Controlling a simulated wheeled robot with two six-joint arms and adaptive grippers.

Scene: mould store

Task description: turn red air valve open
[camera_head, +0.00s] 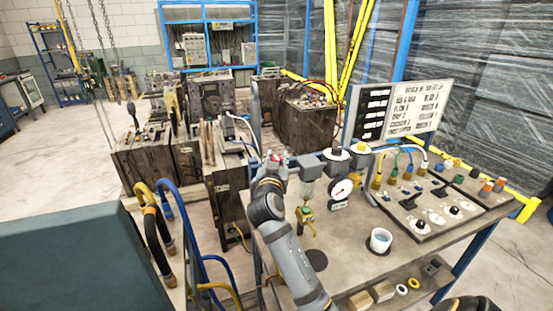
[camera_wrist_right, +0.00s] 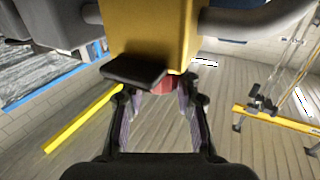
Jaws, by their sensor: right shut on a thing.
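The red air valve (camera_wrist_right: 164,88) shows as a small red piece between my right fingers in the right wrist view, under a yellow block (camera_wrist_right: 150,35) and partly behind a black plate (camera_wrist_right: 134,72). My right gripper (camera_wrist_right: 158,100) is shut on it. In the head view my right gripper (camera_head: 271,165) is at the left end of the air-line units over the bench, and my own gripper and arm largely hide the valve there. How far the handle is turned cannot be told. My left gripper is in neither view.
A pressure gauge (camera_head: 342,190) and a filter bowl (camera_head: 307,190) hang right of my right gripper. Hoses (camera_head: 165,205) and mould blocks (camera_head: 150,165) are at the left.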

